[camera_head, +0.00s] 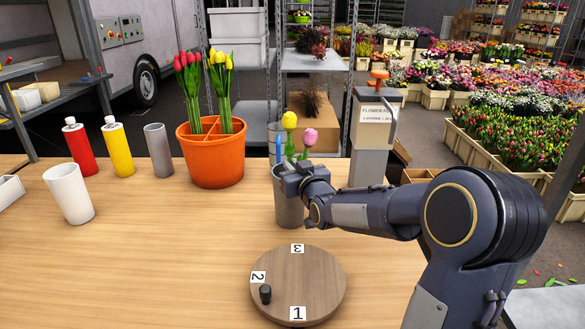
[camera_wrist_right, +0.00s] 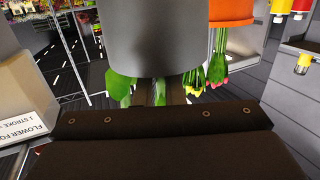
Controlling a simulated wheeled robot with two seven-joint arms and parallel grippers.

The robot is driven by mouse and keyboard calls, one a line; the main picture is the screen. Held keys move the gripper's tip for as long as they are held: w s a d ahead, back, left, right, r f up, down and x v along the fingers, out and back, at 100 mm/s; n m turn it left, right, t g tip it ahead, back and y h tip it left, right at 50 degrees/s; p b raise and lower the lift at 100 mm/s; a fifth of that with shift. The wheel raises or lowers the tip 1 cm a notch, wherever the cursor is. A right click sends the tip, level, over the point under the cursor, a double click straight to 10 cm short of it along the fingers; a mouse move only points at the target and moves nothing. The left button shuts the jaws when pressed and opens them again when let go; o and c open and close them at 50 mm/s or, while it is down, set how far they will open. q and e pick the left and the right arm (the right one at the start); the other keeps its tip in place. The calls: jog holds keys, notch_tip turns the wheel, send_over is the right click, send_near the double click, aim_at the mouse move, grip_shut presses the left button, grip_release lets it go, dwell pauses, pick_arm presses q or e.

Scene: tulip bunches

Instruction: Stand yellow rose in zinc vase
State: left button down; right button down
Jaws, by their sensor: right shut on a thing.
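The yellow rose (camera_head: 289,121) stands upright, its bloom above the grey zinc vase (camera_head: 288,212). A pink flower (camera_head: 310,137) stands close to its right. My right gripper (camera_head: 290,177) is at the vase's rim, shut, apparently on the yellow rose's stem; the grip itself is hidden. The lower stems are hidden, so how deep the rose sits cannot be told. In the right wrist view, which looks upside down, the vase (camera_wrist_right: 155,35) fills the top middle, with green leaves (camera_wrist_right: 118,88) at its rim. My left gripper is not in view.
An orange divided pot (camera_head: 212,165) with red and yellow tulips stands behind left. Further left are a grey cylinder (camera_head: 158,151), yellow bottle (camera_head: 118,150), red bottle (camera_head: 79,150) and white cup (camera_head: 69,193). A numbered round turntable (camera_head: 318,275) lies in front; a dispenser (camera_head: 373,135) stands behind right.

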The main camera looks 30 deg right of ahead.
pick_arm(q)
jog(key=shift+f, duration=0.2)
pick_arm(e)
jog(key=shift+f, duration=0.15)
jog(key=c, duration=1.5)
grip_release()
jog(key=shift+o, duration=0.8)
jog(key=o, duration=0.5)
jog(key=shift+o, duration=0.2)
jog(key=shift+f, duration=0.1)
